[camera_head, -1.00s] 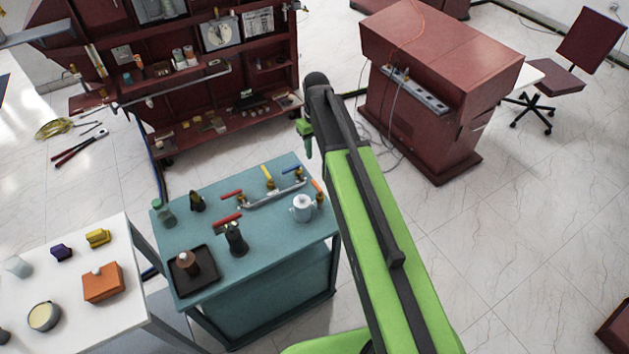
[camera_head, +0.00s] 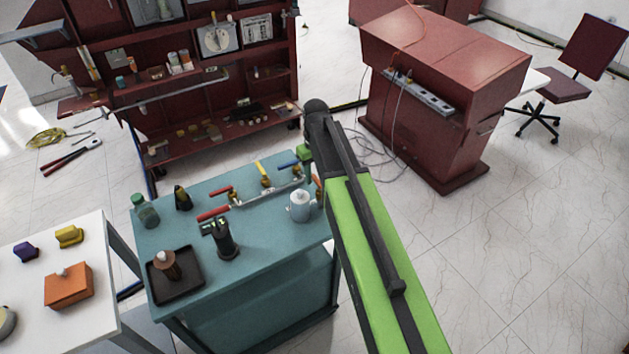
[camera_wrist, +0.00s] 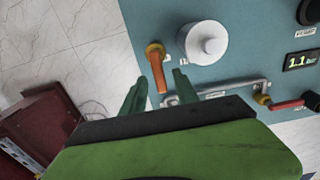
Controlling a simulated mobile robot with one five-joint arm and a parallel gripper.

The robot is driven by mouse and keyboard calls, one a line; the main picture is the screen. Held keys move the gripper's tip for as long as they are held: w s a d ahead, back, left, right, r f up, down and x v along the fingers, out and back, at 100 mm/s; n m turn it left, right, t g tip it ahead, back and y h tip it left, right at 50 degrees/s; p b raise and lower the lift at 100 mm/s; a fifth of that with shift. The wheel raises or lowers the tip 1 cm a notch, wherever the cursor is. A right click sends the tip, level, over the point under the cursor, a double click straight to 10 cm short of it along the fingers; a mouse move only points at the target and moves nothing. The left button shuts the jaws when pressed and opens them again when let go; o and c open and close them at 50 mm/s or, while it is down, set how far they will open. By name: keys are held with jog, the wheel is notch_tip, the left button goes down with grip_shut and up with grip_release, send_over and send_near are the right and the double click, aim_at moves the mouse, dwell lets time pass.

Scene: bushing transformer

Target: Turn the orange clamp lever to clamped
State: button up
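The orange clamp lever (camera_wrist: 158,74) shows in the wrist view, with a brass-coloured pivot at its upper end. It points down the picture towards my gripper. My gripper (camera_wrist: 160,78) is open, with one green finger on each side of the lever's free end. I cannot tell whether either finger touches it. In the head view, a small part of the orange lever (camera_head: 317,183) shows at the right edge of the teal table (camera_head: 275,225), beside my arm. My gripper (camera_head: 305,152) is mostly hidden there behind my own arm.
A white pot-like part (camera_wrist: 207,43) stands close right of the lever; it also shows in the head view (camera_head: 300,206). A pipe with red, yellow and blue valve handles (camera_head: 264,181) runs behind it. A dark device (camera_head: 226,240) and tray (camera_head: 176,275) stand left.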

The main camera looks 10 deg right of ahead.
jog(key=shift+c, duration=0.5)
grip_shut()
jog(key=s+n, duration=0.1)
jog(key=n, duration=0.5)
jog(key=s+a+n, duration=0.1)
jog(key=s+n, duration=0.1)
jog(key=n, duration=0.4)
jog(key=s+a+n, duration=0.1)
jog(key=n, duration=0.5)
jog(key=shift+s+a, duration=0.1)
jog(key=shift+s, duration=0.1)
dwell(0.3)
